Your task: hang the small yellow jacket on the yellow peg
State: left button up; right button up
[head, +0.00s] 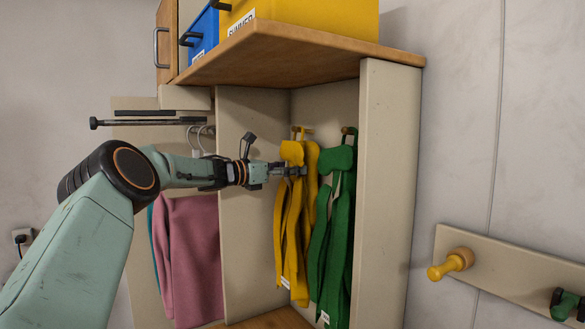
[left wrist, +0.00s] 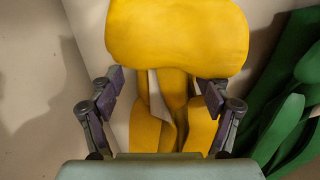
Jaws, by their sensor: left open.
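The small yellow jacket (head: 291,225) hangs in the open cubby, its top near a small hook at the back. It fills the middle of the left wrist view (left wrist: 178,38), with a broad rounded top and folds hanging below. My left gripper (head: 290,170) is at the jacket's upper part. In the left wrist view its open fingers (left wrist: 170,100) stand apart on either side of the hanging folds, below the rounded top. The yellow peg (head: 452,263) sticks out of a board on the wall at the right and is bare. My right gripper is not in view.
A green jacket (head: 333,230) hangs just right of the yellow one, beside the cubby's side panel (head: 386,190). A pink garment (head: 190,255) hangs left of the divider. A wooden shelf (head: 290,58) with yellow and blue bins is above. A green peg (head: 565,303) is at lower right.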

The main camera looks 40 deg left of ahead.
pick_arm(q)
jog(key=shift+w+d, duration=0.5)
jog(key=shift+w+f, duration=0.1)
jog(key=shift+w, duration=0.2)
jog(key=shift+s+a, duration=0.15)
jog(key=shift+a, duration=0.15)
jog(key=shift+c, duration=0.5)
jog(key=shift+s, duration=0.2)
jog(key=shift+c, duration=1.4)
jog(key=shift+w+d, duration=0.2)
jog(key=shift+d, duration=0.05)
jog(key=c, duration=1.2)
jog(key=shift+a, duration=0.1)
jog(key=shift+s+a+r, duration=0.15)
jog(key=shift+s+r, duration=0.1)
jog(key=shift+r, duration=0.1)
jog(key=shift+r, duration=0.1)
